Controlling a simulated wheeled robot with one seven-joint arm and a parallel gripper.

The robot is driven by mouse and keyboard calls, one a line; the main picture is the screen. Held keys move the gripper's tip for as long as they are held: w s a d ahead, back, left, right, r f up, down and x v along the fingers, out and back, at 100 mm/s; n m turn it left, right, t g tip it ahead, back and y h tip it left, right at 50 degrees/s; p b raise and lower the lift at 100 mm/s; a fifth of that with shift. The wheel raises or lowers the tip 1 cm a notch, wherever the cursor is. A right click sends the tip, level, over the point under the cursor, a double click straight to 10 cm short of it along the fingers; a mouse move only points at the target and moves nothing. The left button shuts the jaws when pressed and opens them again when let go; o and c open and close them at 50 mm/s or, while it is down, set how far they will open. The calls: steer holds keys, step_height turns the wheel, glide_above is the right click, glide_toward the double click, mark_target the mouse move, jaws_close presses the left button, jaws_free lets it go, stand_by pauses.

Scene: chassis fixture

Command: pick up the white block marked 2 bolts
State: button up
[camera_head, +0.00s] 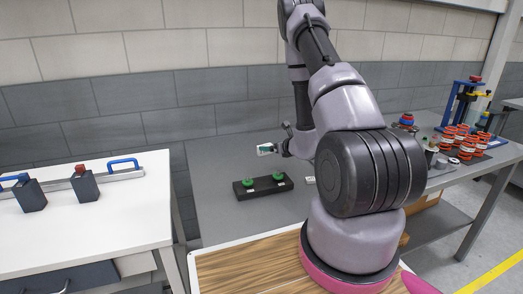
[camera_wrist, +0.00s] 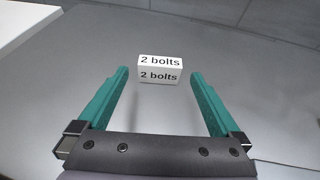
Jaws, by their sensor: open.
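The white block marked "2 bolts" (camera_wrist: 160,69) sits ahead in the wrist view, with its lettering on two visible faces. It lies roughly centred between my teal fingertips, with a gap on each side. My gripper (camera_wrist: 160,76) is open, and I see no finger touching the block. In the head view, my gripper (camera_head: 269,149) is low over the far part of the grey table, pointing left. A small white shape there, probably the block (camera_head: 260,151), is partly covered by a teal finger.
A black base with two green parts (camera_head: 250,194) stands on the grey table (camera_head: 225,215). Another small white item (camera_head: 309,181) lies beside my arm. Orange-and-white parts (camera_head: 461,137) stand at the right. A white table (camera_head: 110,205) is at left, and a brick wall is behind.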

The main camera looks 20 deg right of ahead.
mark_target(265, 145)
steer(key=x, duration=0.7)
steer(key=shift+w+f, duration=0.1)
steer(key=shift+f, duration=0.1)
steer(key=c, duration=1.1)
steer(key=shift+o, duration=0.2)
steer(key=shift+r, duration=0.1)
